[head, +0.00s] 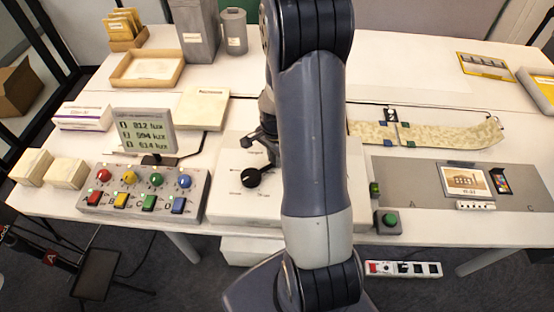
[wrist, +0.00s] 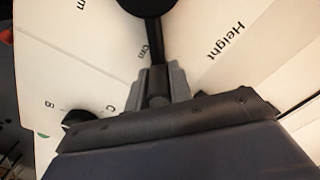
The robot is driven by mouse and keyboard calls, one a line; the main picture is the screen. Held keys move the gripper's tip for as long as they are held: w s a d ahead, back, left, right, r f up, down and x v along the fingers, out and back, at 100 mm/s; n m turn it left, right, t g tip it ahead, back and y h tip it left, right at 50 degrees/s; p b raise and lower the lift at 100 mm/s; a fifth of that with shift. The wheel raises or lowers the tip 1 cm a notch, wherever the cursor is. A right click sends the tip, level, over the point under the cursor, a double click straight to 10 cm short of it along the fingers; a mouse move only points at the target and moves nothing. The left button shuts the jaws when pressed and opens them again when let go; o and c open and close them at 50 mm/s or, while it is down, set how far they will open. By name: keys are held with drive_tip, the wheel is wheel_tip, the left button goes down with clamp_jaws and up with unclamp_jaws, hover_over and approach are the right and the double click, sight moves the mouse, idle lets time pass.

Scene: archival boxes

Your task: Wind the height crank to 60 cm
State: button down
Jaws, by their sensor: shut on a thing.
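The height crank shows in the head view as a black round hub (head: 251,177) on the sloping white panel (head: 232,205), left of my arm. In the wrist view the crank's black arm (wrist: 153,42) runs from the hub at the top edge down to my gripper (wrist: 158,90). The grey fingers are closed around the crank's handle end, which they mostly hide. In the head view my gripper (head: 266,140) is just above the hub, partly behind my arm. The word "Height" and "cm" marks are printed around the crank. The set height cannot be read.
A control box (head: 143,190) with coloured knobs and buttons stands left of the panel, below a lux display (head: 145,131). A green button box (head: 388,222) is at the right. A grey mat (head: 415,190) with a framed picture (head: 464,181) lies farther right.

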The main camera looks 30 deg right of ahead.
drive_tip(key=shift+w+a, duration=0.15)
drive_tip(key=shift+w, duration=0.65)
drive_tip(key=c, duration=1.3)
unclamp_jaws()
drive_tip(key=shift+o, duration=0.2)
wheel_tip(320, 180, up, 11)
drive_tip(key=shift+b, duration=0.35)
drive_tip(key=shift+f, duration=0.1)
